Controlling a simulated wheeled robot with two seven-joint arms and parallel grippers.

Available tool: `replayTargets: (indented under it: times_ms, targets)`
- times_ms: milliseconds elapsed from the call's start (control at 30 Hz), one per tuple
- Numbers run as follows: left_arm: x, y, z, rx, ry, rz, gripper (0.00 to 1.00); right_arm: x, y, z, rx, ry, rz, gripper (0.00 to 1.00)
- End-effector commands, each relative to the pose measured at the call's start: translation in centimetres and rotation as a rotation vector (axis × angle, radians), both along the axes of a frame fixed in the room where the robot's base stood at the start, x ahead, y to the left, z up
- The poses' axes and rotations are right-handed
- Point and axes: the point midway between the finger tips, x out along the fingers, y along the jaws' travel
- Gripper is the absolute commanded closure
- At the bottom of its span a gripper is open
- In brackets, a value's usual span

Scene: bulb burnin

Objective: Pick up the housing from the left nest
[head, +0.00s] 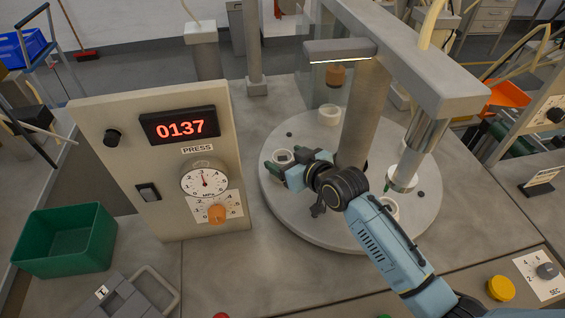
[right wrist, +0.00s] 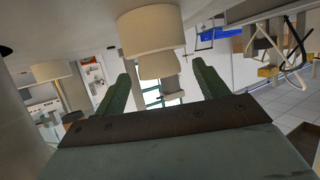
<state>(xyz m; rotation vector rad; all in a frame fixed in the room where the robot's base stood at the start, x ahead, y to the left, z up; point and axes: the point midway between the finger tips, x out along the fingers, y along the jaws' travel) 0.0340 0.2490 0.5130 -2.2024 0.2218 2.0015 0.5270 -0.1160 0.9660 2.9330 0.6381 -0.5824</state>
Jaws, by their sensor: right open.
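The left nest is an off-white round cup (right wrist: 150,30) on the turntable (head: 318,225), and the right wrist view shows it upside down. A narrower pale cylinder, which looks like the housing (right wrist: 160,66), sits in it. In the head view the housing's pale rim with a dark opening (head: 283,156) shows at the turntable's left side. My right gripper (right wrist: 163,78) is open, with its green fingers spread on either side of the housing. I cannot tell whether they touch it. In the head view the gripper (head: 281,162) partly covers the nest. My left gripper is not in view.
A thick post (head: 365,110) stands close behind my right wrist. Other pale nests (head: 329,115) sit around the turntable. The press panel (head: 165,160) stands to the left. A green bin (head: 65,243) is at the far left. A press ram (head: 412,155) hangs at the right.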

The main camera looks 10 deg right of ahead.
Motion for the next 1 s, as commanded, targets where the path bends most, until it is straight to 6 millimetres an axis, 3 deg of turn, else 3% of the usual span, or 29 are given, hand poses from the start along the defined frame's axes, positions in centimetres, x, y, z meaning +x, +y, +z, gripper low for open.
replayTargets:
  times_ms: [133, 500, 767, 1000]
  targets:
    - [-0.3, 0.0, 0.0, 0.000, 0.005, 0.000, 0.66, 0.0, 0.0, 0.0, 0.000, 0.000, 0.000, 0.27]
    - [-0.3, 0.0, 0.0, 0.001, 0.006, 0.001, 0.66, -0.1, 0.0, 0.0, 0.000, 0.001, 0.000, 0.75]
    - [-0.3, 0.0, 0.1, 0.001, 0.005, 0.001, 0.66, 0.0, 0.0, 0.3, 0.000, 0.000, 0.000, 0.75]
    - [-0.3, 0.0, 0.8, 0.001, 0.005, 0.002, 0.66, 0.0, 0.0, 4.4, 0.002, -0.004, 0.000, 0.75]
